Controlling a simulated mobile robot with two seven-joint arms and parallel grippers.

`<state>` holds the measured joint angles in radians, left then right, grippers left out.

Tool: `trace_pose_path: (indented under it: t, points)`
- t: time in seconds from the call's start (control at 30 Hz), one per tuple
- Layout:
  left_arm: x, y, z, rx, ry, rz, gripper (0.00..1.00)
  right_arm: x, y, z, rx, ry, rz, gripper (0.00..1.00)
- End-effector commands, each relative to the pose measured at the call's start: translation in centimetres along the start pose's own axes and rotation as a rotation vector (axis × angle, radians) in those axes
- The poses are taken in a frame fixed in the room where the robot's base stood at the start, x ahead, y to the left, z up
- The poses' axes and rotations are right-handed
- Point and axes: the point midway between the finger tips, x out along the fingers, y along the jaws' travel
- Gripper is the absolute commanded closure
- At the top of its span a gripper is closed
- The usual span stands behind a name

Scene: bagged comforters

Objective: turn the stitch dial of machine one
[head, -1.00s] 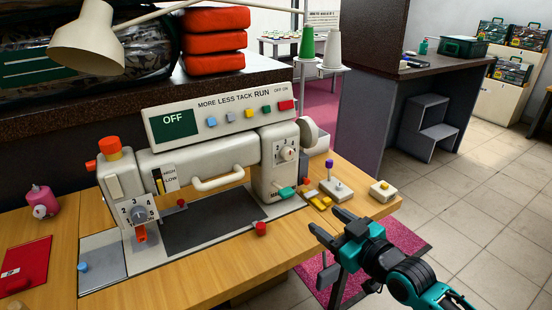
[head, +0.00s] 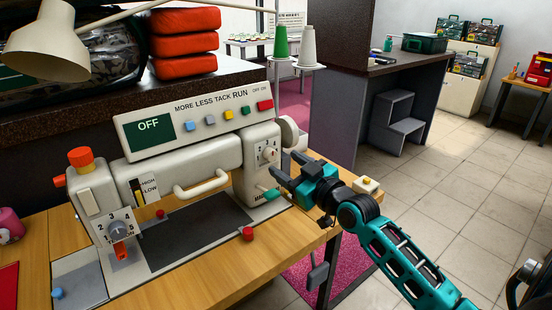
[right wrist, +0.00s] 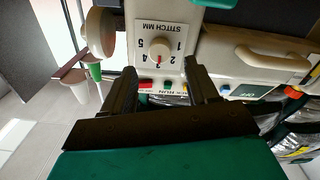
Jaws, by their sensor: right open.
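The sewing machine (head: 190,165) stands on a wooden table, with its display panel reading OFF. Its stitch dial (head: 268,153) is a small white knob on a numbered plate at the right end. In the right wrist view the knob (right wrist: 159,48) sits under the words STITCH MM, with a red mark by the 3. My right gripper (head: 286,166) is open and empty, just in front of and right of the dial. My left gripper is out of view.
A tension dial (head: 118,229) sits at the machine's left end. A white box with a yellow button (head: 367,184) is at the table's right edge. Thread cones (head: 308,45) stand behind. Floor at right is open.

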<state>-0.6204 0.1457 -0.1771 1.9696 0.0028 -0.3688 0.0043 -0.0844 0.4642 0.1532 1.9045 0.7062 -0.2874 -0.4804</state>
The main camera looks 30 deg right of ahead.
Motion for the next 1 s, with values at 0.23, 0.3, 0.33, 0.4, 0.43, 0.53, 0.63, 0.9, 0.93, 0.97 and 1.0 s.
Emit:
trace_pose_path:
  t: [0.23,0.3,0.33,0.4,0.43,0.53,0.63,0.9,0.93,0.97,1.0]
  points:
    - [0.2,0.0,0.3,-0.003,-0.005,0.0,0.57,3.5,0.0,0.0,0.002,0.002,0.002,0.41]
    - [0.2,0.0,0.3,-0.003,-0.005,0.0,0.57,4.1,0.0,0.0,0.001,0.001,0.001,0.41]
    - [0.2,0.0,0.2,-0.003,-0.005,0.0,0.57,4.3,0.0,0.0,0.001,0.001,0.001,0.41]
    - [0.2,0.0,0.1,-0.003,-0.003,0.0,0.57,4.7,0.0,0.1,0.0,0.0,0.001,0.41]
    - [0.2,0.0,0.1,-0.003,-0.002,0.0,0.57,4.8,0.0,0.0,0.0,0.0,0.001,0.41]
    - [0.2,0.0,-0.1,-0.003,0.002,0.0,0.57,4.9,0.0,0.0,0.001,0.0,0.0,0.41]
    - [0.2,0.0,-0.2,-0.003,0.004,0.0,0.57,4.9,0.0,0.0,0.0,0.0,0.0,0.41]
    - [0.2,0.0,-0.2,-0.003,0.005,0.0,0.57,4.9,0.0,0.0,0.0,0.0,0.0,0.57]
    - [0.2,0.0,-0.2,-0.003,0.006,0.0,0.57,4.9,0.0,0.0,0.0,0.0,0.0,0.59]
    - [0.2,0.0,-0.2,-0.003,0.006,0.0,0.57,4.9,0.0,0.0,0.0,0.0,0.0,0.62]
    - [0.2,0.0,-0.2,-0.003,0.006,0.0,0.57,4.9,0.0,0.0,0.0,0.0,0.0,0.66]
